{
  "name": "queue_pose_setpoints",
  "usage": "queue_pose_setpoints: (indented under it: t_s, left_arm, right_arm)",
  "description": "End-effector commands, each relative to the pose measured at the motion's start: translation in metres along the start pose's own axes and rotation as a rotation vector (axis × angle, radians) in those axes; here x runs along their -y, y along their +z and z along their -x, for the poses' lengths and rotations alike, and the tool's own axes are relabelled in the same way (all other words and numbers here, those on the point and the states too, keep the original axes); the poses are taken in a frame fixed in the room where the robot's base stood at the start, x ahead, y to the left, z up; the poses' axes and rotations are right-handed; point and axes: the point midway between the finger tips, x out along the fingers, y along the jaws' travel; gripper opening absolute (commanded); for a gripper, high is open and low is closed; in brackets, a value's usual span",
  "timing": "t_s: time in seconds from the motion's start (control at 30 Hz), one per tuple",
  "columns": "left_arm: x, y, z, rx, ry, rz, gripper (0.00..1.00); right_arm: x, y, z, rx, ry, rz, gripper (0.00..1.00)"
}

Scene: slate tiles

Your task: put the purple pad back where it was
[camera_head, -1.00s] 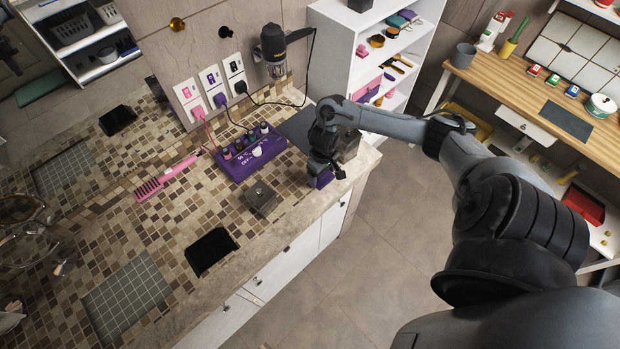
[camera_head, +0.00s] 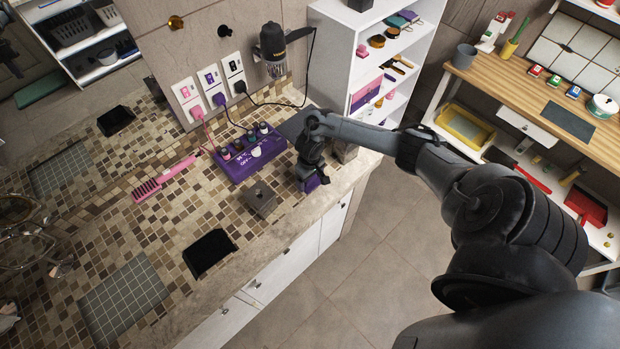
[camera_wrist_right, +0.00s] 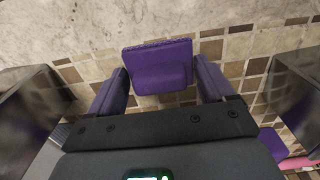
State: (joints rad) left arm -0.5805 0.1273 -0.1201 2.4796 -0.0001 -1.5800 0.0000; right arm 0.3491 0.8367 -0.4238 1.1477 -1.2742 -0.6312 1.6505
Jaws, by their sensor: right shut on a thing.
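The purple pad (camera_head: 313,183) is in my right gripper (camera_head: 309,176), over the front right part of the mosaic-tiled counter (camera_head: 225,210). In the right wrist view the pad (camera_wrist_right: 158,68) sits between the two purple-faced fingers of the right gripper (camera_wrist_right: 163,78), which are shut on it. The pad's wide flat edge points toward the pale stone front strip of the counter. I cannot tell whether the pad touches the counter. My left gripper is not in view.
A purple box with small bottles (camera_head: 250,156) stands behind and left of the gripper. A grey metal block (camera_head: 262,198) is to its left, and another (camera_head: 345,151) to its right. A pink comb (camera_head: 165,178), a black tray (camera_head: 209,254) and a grey grid mat (camera_head: 122,297) lie further left.

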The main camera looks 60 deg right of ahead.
Motion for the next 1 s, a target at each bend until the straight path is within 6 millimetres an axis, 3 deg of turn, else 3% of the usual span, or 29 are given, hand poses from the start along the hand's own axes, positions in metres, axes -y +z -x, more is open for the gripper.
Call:
queue_pose_setpoints:
  t_s: [0.17,0.2,0.3,0.67,1.0]
  left_arm:
    - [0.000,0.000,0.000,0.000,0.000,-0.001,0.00]
    - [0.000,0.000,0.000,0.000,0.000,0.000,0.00]
    - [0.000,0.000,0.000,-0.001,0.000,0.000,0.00]
    - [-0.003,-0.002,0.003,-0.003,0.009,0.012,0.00]
    - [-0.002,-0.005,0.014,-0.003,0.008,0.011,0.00]
  right_arm:
    - [0.000,0.000,0.000,0.001,0.000,0.000,0.58]
    - [0.000,0.000,0.000,0.001,0.000,0.000,0.87]
    - [0.000,0.000,0.000,0.001,0.000,0.000,1.00]
    - [-0.001,0.000,0.008,0.000,0.000,0.000,1.00]
    - [-0.001,-0.001,0.063,-0.002,0.000,0.002,1.00]
